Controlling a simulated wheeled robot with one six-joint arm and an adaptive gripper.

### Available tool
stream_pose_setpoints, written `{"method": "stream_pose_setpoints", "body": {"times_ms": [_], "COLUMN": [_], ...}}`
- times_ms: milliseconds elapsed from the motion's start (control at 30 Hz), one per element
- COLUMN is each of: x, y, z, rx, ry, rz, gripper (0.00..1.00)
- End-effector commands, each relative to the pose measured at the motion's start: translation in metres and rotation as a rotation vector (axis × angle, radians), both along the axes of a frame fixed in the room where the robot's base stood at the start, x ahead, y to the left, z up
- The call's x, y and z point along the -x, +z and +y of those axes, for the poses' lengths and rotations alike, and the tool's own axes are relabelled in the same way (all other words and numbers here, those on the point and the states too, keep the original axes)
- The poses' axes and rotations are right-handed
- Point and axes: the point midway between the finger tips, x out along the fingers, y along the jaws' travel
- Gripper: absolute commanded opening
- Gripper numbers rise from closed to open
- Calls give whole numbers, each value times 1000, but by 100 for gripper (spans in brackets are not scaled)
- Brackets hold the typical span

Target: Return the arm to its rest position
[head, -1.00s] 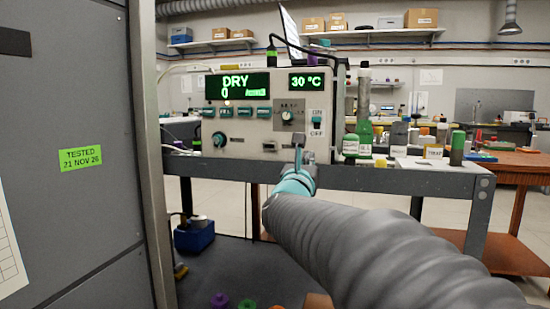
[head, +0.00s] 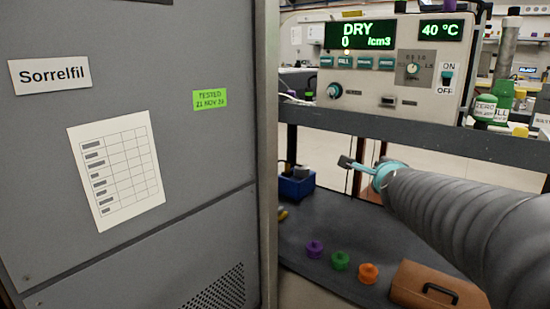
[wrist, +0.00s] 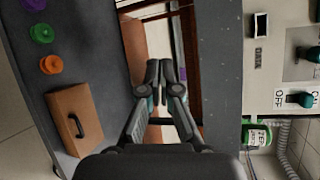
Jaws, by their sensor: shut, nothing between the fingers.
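My gripper (head: 347,162) is at the end of my grey, ribbed arm, in front of the bench edge and below the particle classifier (head: 390,72). In the wrist view my gripper (wrist: 160,70) has its two fingers together, with nothing between them. The classifier has green displays reading "DRY 0 /cm3" and "40 °C", a row of teal buttons, knobs and an ON/OFF switch (head: 446,75). The switch also shows at the right of the wrist view (wrist: 300,100). My gripper is apart from the classifier.
A grey cabinet (head: 130,240) labelled "Sorrelfil" fills the left. The bench edge (head: 400,134) runs across under the classifier. On the lower shelf are purple (head: 314,249), green (head: 340,260) and orange (head: 368,273) caps and a brown case (head: 430,290). Bottles (head: 485,108) stand at right.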

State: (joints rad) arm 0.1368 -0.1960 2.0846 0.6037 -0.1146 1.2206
Motion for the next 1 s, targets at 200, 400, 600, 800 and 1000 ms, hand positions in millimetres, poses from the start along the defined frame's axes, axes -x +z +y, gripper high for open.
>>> {"method": "stream_pose_setpoints", "body": {"times_ms": [200, 400, 600, 800, 1000], "x": [54, 138, 240, 298, 309], "y": [-54, -96, -114, -103, -74], "z": [49, 79, 86, 82, 88], "rx": [483, 916, 1252, 1375, 1429], "ry": [375, 800, 1205, 1314, 1279], "rz": [341, 593, 771, 833, 777], "gripper": [0, 0, 0, 0, 0]}}
